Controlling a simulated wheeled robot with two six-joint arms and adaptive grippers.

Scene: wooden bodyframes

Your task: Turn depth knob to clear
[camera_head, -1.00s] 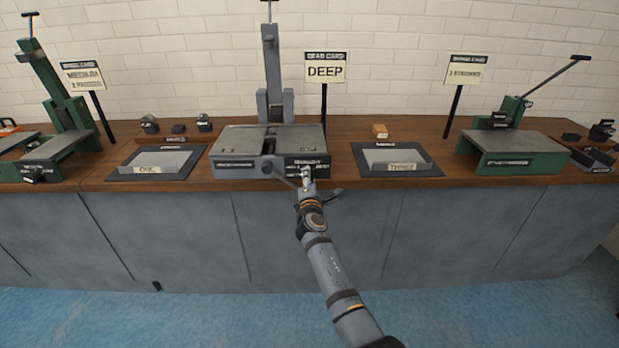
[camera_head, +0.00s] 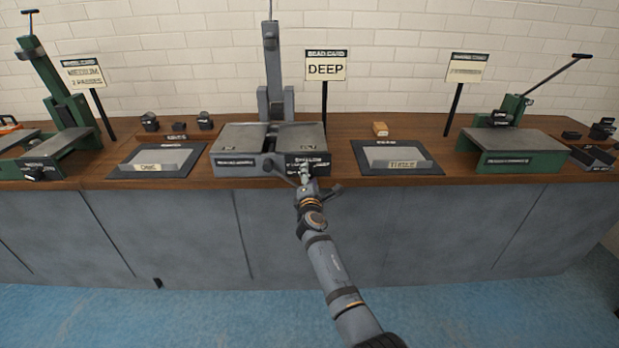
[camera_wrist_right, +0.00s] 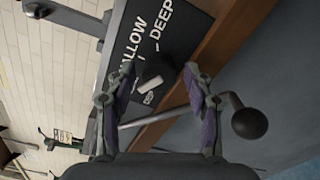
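The dark depth knob (camera_wrist_right: 153,70) has a pale pointer mark and sits on the front face of the grey machine (camera_head: 235,166), beside white lettering ending in "ALLOW – DEEP". In the right wrist view my right gripper (camera_wrist_right: 160,70) is open, its two fingers on either side of the knob with a gap visible on the right side. In the head view the right gripper (camera_head: 304,181) is at the machine's front right, largely covering the knob. I cannot read a "clear" mark. My left gripper is not in view.
A lever with a dark ball end (camera_wrist_right: 248,122) passes close to the right finger. A sign reading "DEEP" (camera_head: 325,68) stands behind the machine. Trays lie left (camera_head: 128,180) and right (camera_head: 369,168). Green machines (camera_head: 515,160) stand further out on the wooden counter.

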